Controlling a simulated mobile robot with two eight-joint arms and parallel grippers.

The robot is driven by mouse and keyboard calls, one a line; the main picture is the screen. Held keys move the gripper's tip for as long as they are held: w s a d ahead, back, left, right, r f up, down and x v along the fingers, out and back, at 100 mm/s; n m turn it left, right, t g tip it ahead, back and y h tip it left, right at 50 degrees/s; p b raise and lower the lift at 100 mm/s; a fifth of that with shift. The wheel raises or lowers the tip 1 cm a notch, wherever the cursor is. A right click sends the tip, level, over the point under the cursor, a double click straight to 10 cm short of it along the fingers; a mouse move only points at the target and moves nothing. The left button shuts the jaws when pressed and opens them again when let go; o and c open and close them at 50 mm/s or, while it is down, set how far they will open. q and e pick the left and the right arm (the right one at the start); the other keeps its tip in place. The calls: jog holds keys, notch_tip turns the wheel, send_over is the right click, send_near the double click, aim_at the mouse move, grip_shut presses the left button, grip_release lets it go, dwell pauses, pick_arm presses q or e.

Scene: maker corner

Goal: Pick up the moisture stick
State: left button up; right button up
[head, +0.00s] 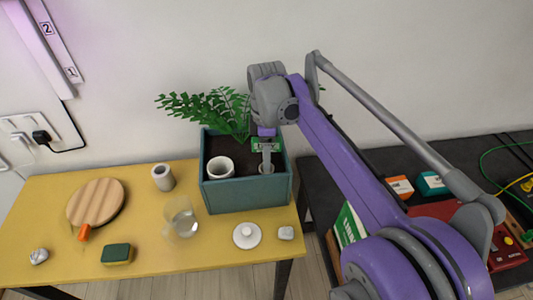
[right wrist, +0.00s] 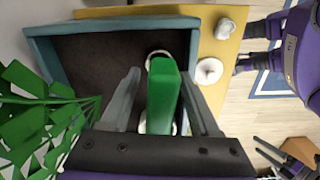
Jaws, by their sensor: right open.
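The moisture stick (right wrist: 163,95) shows as a green upright block in the right wrist view. In the head view its green top (head: 262,145) shows at the back right of the teal planter (head: 247,194). My right gripper (right wrist: 160,100) is open, with its grey fingers on either side of the stick and gaps visible. In the head view the right gripper (head: 266,160) points down into the planter. The stick's lower end is hidden.
A white cup (head: 220,168) sits in the planter's soil, and a leafy plant (head: 210,105) rises at its back left. A glass (head: 181,218), round board (head: 96,202), sponge (head: 117,253) and white lid (head: 247,236) stand on the yellow table (head: 215,256).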

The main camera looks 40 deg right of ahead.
jog(key=shift+c, duration=0.3)
grip_shut()
